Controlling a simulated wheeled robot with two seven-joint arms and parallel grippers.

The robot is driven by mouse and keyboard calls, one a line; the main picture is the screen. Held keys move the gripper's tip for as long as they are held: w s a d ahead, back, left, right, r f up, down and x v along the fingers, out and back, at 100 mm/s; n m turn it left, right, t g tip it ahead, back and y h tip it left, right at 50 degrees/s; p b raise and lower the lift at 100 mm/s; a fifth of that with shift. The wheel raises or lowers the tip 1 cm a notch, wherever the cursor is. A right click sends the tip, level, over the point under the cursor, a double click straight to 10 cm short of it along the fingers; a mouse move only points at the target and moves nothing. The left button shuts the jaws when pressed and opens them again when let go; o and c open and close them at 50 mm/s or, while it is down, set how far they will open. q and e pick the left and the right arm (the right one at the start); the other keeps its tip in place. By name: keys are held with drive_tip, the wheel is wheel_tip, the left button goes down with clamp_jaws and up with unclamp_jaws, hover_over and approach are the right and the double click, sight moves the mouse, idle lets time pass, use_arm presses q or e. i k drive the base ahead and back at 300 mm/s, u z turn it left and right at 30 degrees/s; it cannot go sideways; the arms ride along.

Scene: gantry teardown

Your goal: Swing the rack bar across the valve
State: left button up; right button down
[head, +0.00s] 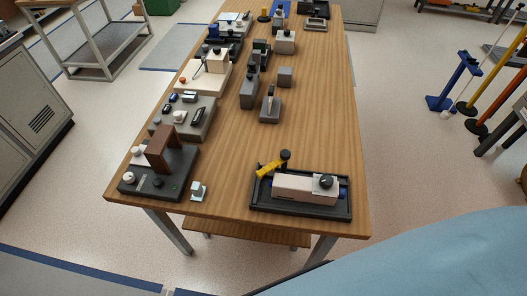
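A black tray (258,206) sits at the front right of the long wooden table. In it lies a long beige block (292,188) with a black round knob (326,182) on top near its right end and a blue part at that end. A short yellow bar (268,170) stands at the tray's back left, tilted, beside a black round-topped post (285,157). I cannot tell for certain which of these parts is the rack bar and which is the valve. Neither of my grippers is in view.
A dark base with a brown upright block (161,149) stands at the front left, beside a small pale block (198,190). Several grey fixtures (270,105) run along the table's middle and left. The right strip of tabletop (325,110) is bare. A large light-blue curved surface fills the lower right.

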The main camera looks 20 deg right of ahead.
sight(285, 154)
drive_tip(key=u, duration=2.05)
drive_tip(key=k, duration=0.55)
drive_tip(key=z, duration=1.4)
